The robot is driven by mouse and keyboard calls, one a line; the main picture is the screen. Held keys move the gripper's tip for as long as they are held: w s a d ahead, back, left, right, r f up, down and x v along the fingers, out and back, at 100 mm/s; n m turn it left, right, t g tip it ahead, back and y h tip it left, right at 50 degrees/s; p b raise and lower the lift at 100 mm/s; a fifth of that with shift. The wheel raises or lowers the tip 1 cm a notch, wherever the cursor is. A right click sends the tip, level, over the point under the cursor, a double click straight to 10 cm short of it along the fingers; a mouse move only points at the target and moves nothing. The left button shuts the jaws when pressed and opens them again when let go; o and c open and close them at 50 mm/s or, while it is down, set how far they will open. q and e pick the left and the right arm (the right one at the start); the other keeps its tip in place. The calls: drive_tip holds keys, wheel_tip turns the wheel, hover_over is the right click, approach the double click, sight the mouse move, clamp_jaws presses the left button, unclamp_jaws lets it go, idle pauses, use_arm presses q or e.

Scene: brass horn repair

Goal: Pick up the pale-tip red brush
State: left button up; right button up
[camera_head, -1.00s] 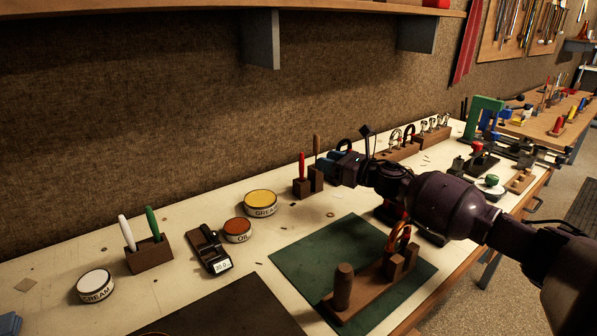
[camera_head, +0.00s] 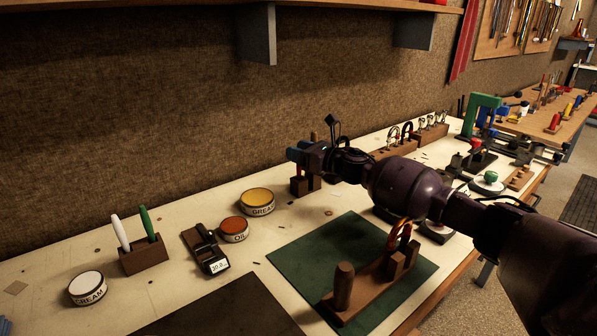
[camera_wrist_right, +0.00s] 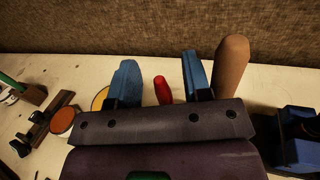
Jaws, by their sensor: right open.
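The red brush shows in the right wrist view as a rounded red handle end (camera_wrist_right: 162,90), between the two blue fingers of my right gripper (camera_wrist_right: 158,74). In the head view most of it is hidden behind the gripper (camera_head: 295,154), with only a little red below the fingers. It stands in a dark wooden block (camera_head: 300,187). My left gripper is not in view.
A brown handle (camera_wrist_right: 231,66) stands just right of the fingers. A yellow-topped grease tin (camera_head: 257,201), an oil tin (camera_head: 234,229) and a block with white and green brushes (camera_head: 146,258) lie to the left. A green mat (camera_head: 310,262) is in front.

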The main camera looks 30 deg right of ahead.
clamp_jaws()
idle(0.3)
